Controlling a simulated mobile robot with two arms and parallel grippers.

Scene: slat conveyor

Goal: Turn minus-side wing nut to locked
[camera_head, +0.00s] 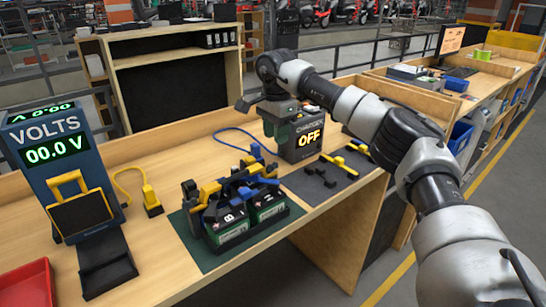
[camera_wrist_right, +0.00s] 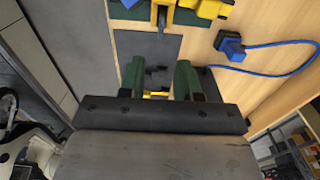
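Two green-and-black batteries (camera_head: 232,224) sit side by side on a dark green mat (camera_head: 195,243) in the head view. Yellow, blue and black clamps and bars (camera_head: 235,188) crowd their tops. I cannot pick out the minus-side wing nut or its position. My right gripper (camera_head: 276,132) is above the bench, behind the batteries and beside the charger. The right wrist view shows its green fingers (camera_wrist_right: 158,66) apart, with nothing clearly held between them. The yellow and black parts (camera_wrist_right: 185,12) at that view's top edge are cut off. My left gripper is out of view.
A charger reading OFF (camera_head: 303,140) stands right of my right gripper. A blue plug (camera_wrist_right: 231,46) with a blue cable lies on the bench. Yellow tools lie on a grey mat (camera_head: 308,187). A volt meter reading 00.0 (camera_head: 58,150) and a red tray (camera_head: 28,284) are at left.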

